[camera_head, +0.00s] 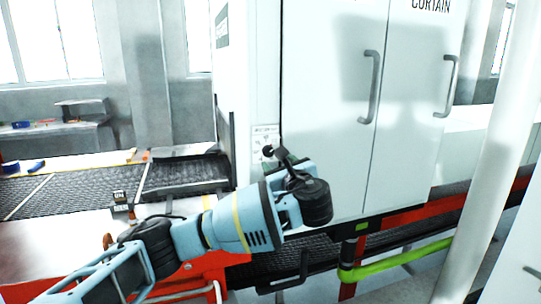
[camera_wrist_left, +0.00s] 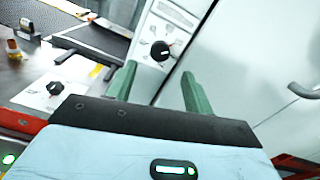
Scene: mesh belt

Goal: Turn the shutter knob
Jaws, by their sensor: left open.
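A black round knob with a white mark (camera_wrist_left: 160,50) sits on a narrow white panel beside the cabinet door in the left wrist view. In the head view the knob (camera_head: 268,150) shows just past my gripper, below a small label too small to read. My left gripper (camera_wrist_left: 158,72) is open, with its two green fingers pointing toward the panel. The knob appears between and beyond the fingertips, with nothing held. In the head view my left gripper (camera_head: 286,163) is partly hidden by its own dark wrist parts. My right gripper is not in view.
A second black knob (camera_wrist_left: 55,88) sits on a white plate at the left. A dark mesh belt (camera_head: 185,174) runs to the left of the cabinet. Cabinet doors (camera_head: 325,100) with grey handles (camera_head: 371,88) rise at the right. Red frame rails (camera_head: 420,210) run below.

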